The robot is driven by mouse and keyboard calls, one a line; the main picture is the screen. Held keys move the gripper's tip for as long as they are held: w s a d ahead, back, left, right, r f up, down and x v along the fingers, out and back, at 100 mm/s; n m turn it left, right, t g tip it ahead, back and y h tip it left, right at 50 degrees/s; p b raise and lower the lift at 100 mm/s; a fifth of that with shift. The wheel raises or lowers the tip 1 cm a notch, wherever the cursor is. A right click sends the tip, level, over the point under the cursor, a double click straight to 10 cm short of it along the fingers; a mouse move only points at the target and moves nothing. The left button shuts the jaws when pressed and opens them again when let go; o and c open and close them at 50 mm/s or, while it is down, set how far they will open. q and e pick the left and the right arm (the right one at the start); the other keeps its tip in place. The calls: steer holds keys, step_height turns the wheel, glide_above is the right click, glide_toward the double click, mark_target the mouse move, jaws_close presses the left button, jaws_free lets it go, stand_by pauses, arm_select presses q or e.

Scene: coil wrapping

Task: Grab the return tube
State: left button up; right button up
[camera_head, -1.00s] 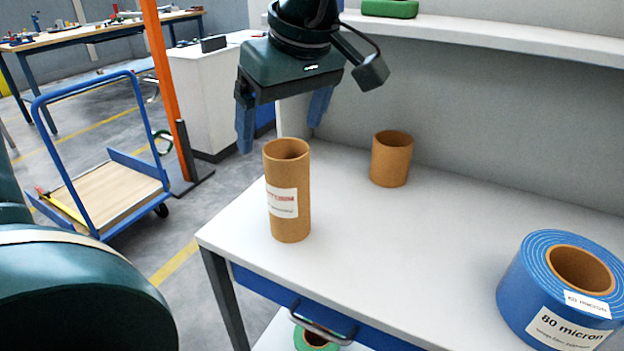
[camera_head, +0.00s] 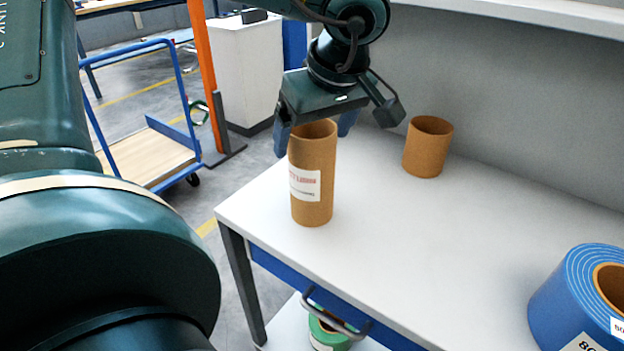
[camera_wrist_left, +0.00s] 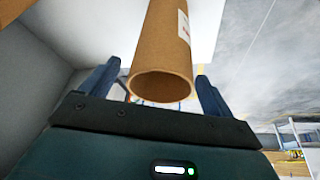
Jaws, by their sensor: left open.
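The tall brown cardboard tube (camera_head: 313,173) with a white and red label stands upright near the left end of the white table. My left gripper (camera_head: 316,132) is open at the top of this tube, with one blue finger on each side. In the left wrist view the tube (camera_wrist_left: 166,50) shows between the two spread fingers (camera_wrist_left: 157,85), its open end towards the palm. A gap shows at the left finger; the right finger is closer to the tube, and I cannot tell whether it touches. My right gripper is not in view.
A shorter cardboard tube (camera_head: 428,147) stands behind to the right. A blue roll (camera_head: 572,310) sits at the table's right front. The white table top (camera_head: 420,235) is clear between them. A blue trolley (camera_head: 150,160) and an orange post (camera_head: 203,90) stand left of the table.

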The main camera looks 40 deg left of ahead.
arm_select(q)
steer(key=x, duration=0.3)
steer(key=shift+a+f, duration=0.15)
steer(key=shift+f, duration=0.15)
steer(key=shift+s, duration=0.1)
steer(key=shift+r, duration=0.1)
steer(key=c, duration=1.4)
